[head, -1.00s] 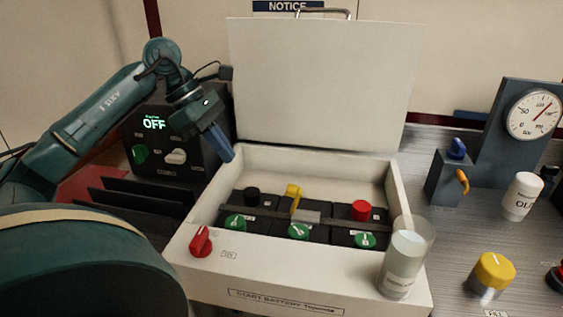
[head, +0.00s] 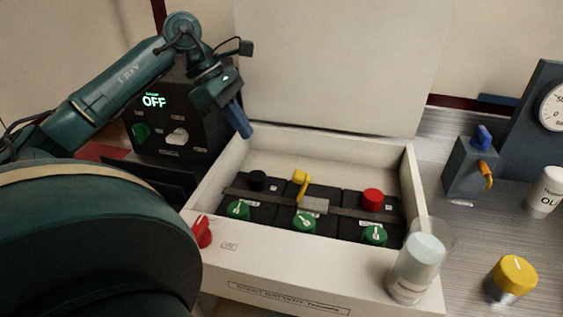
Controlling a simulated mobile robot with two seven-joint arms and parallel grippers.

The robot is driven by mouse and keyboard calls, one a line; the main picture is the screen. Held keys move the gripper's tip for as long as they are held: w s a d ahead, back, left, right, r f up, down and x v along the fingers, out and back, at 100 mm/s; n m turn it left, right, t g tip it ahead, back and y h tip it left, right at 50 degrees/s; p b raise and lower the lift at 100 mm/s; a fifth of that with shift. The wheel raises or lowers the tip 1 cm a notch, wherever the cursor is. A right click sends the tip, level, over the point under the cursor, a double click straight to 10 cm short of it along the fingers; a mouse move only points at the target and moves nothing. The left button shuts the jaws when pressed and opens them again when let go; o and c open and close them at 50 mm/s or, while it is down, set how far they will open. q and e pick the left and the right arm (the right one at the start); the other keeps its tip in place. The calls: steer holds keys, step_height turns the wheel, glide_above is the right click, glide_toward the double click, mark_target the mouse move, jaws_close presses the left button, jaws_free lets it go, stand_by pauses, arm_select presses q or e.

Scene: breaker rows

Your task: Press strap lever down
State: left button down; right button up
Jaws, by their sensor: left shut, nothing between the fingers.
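The strap lever (head: 299,183) is yellow and stands raised above a dark strap with a grey buckle (head: 314,205). The strap runs across dark battery cells inside an open white box (head: 270,262). My left gripper (head: 243,131) is shut and empty, with its blue fingers pointing down near the box's back left corner. It is up and to the left of the lever, apart from it. My right gripper is not in view.
Green caps (head: 304,221), a black cap and a red cap (head: 372,199) surround the lever. A clear cup (head: 418,262) stands on the box's front right corner. A red knob (head: 202,232) is at front left. The raised lid (head: 335,65) stands behind.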

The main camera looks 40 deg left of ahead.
arm_select(q)
steer(key=w+d+f+p, duration=0.2)
steer(key=w+d+f, duration=0.2)
steer(key=d+f, duration=0.3)
steer(key=shift+f, duration=0.55)
steer(key=shift+r, duration=0.15)
